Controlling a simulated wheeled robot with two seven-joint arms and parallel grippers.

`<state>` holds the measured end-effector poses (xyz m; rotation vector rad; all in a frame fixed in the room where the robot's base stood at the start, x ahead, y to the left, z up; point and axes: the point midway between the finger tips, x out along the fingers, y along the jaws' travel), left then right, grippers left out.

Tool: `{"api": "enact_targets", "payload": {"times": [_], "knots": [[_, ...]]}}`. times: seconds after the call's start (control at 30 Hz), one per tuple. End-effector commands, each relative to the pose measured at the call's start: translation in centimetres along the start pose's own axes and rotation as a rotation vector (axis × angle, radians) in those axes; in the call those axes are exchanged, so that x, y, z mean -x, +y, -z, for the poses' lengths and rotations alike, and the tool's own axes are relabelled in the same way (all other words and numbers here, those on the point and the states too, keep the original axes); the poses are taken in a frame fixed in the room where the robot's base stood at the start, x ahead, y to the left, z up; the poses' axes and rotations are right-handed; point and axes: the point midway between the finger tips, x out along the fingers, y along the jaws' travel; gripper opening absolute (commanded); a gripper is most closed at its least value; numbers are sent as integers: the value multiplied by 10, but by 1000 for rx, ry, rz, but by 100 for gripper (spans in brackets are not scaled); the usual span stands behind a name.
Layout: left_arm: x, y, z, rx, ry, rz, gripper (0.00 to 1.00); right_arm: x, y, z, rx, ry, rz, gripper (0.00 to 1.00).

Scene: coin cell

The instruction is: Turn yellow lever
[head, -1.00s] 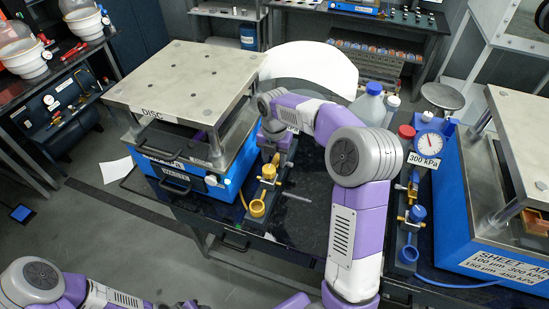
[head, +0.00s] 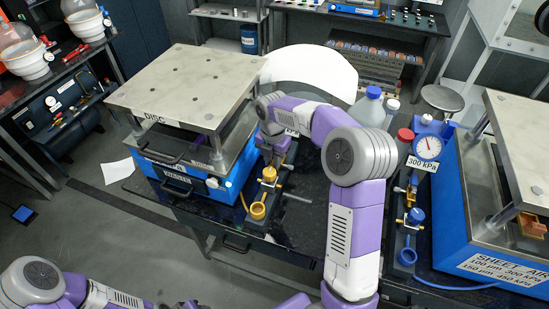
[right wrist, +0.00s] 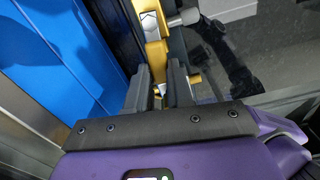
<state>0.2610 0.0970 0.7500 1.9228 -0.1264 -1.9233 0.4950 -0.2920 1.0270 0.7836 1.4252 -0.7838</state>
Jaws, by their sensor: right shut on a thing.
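The yellow valve fitting (head: 269,173) stands on a dark strip beside the left blue press, with a yellow ring-shaped cup (head: 257,210) at its near end. My right gripper (head: 274,157) reaches down to this fitting from behind. In the right wrist view, the gripper (right wrist: 161,92) is shut on the yellow lever (right wrist: 160,90), of which only a small part shows between the dark fingers. The yellow valve body (right wrist: 155,52) extends beyond the fingertips. The lever's exact angle is mostly hidden by the fingers. My left arm shows at the lower left of the head view; its gripper is out of frame.
The blue DISC press (head: 215,170) with its metal top plate (head: 185,85) stands close to the left of the fitting. At right are a pressure gauge (head: 427,147), a blue valve (head: 415,215) and the SHEET press (head: 480,235). Bottles (head: 368,105) stand behind my right arm.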

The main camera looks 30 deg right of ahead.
Motion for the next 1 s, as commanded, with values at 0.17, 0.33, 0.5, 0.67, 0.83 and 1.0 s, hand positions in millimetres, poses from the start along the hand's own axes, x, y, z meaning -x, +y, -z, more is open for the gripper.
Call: {"api": "enact_targets", "payload": {"times": [0.17,0.33,0.5,0.67,0.83,1.0], "knots": [[15,6,-1,0,0,0,43,3,8,0,-142,1,2,0],[26,10,-1,0,0,0,43,3,15,-2,-290,0,0,0],[34,13,-1,0,0,0,43,2,21,-5,-424,0,1,0],[40,15,-2,0,0,0,43,2,26,-7,-525,-1,0,0],[44,16,-2,0,0,0,43,2,29,-9,-599,-1,-1,0],[45,17,-2,0,0,0,43,1,31,-11,-639,-1,-2,0]]}}
